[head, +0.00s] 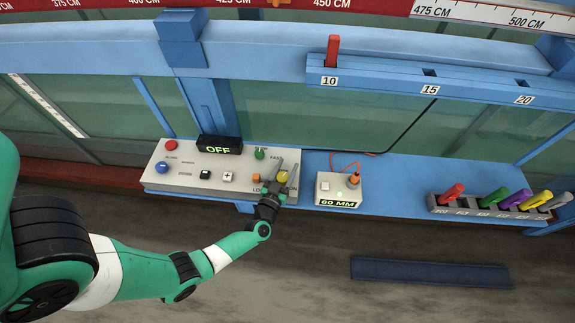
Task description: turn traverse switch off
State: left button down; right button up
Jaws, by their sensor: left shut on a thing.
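A pale control panel (189,174) sits on the blue shelf at centre left. A black display (219,149) at its back edge reads OFF. My left gripper (287,168) is at the panel's right end, its fingers on either side of a yellow knob (282,177) and shut on it. The gripper partly covers the labels there; the letters "LO" and "ON" show beside it. A green knob (260,154) stands just behind and left of the gripper. I cannot read which control is named traverse. My right gripper is not in view.
A small box (339,187) reading 60 MM, with an orange cable, stands just right of the gripper. A rack (480,212) of coloured handles is at the shelf's right. A blue rail (455,88) with a red handle (332,50) runs above. Shelf between box and rack is clear.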

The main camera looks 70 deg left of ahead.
pick_arm(q)
jog(key=shift+r+n+g+y+p, duration=0.2)
jog(key=shift+n+g+y+p, duration=0.3)
jog(key=shift+n+g+y, duration=0.3)
jog(key=shift+s+a+f+n+g+y, duration=0.15)
jog(key=shift+n+g+y, duration=0.15)
jog(key=shift+g, duration=0.3)
jog(key=n+g, duration=0.1)
jog(key=n+g+y, duration=0.1)
jog(key=g, duration=0.1)
jog(key=shift+s+a+f+y+b, duration=0.1)
jog(key=shift+s+a+y+b, duration=0.1)
jog(key=shift+s+y+b, duration=0.15)
jog(key=shift+s+a+n+g+y+b, duration=0.1)
jog(key=shift+s+n+g+y+b, duration=0.15)
jog(key=shift+n+g, duration=0.35)
jog(key=shift+s+n+g+y+b, duration=0.1)
jog(key=shift+n+g+b, duration=0.25)
jog(key=shift+g, duration=0.35)
jog(key=shift+c, duration=1.4)
grip_release()
